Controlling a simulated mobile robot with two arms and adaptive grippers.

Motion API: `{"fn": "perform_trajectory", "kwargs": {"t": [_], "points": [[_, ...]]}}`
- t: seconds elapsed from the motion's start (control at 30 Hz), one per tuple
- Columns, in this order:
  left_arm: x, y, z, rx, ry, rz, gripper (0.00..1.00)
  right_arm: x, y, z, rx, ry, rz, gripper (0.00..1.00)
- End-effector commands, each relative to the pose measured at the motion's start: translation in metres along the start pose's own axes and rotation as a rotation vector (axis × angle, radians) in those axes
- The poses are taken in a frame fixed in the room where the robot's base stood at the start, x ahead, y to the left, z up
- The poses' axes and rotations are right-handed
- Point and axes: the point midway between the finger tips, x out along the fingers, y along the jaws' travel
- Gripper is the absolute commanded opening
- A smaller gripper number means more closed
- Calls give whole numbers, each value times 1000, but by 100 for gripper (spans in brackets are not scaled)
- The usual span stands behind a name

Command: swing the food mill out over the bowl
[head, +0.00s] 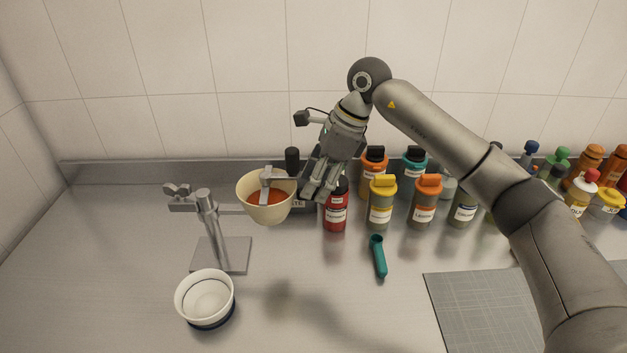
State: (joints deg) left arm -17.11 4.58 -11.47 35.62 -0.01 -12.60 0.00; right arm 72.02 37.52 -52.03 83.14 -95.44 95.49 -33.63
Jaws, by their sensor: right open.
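The food mill (250,200) is a cream cup with orange-red contents and a grey crank, held out to the right of a metal stand (209,225) on a square base. The bowl (207,299), white inside with a dark blue base, stands on the counter in front of the stand, to the lower left of the mill. The mill is not above the bowl. My right gripper (318,192) points down just right of the mill's cup, near the crank handle. Its fingers are open, and I cannot tell whether they touch anything. My left gripper is not in view.
Several sauce bottles (381,203) stand in rows along the back wall, close to my right gripper. A teal-handled tool (378,256) lies on the counter. A grey mat (480,312) lies at the lower right. The counter's front middle is clear.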

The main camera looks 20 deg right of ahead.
Motion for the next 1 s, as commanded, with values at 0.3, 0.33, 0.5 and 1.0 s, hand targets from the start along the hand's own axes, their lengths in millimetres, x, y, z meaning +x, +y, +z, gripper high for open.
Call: {"fn": "perform_trajectory", "kwargs": {"t": [0.3, 0.33, 0.5, 1.0], "points": [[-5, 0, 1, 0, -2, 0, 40, 16, 0, 1, -2, -1, -1, 45], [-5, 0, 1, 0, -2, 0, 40, 16, 0, 0, -2, -1, -1, 45], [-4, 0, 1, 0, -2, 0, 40, 16, 0, 0, -2, -1, 0, 40], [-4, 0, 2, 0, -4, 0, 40, 16, 0, 0, -1, -1, -1, 0]]}}
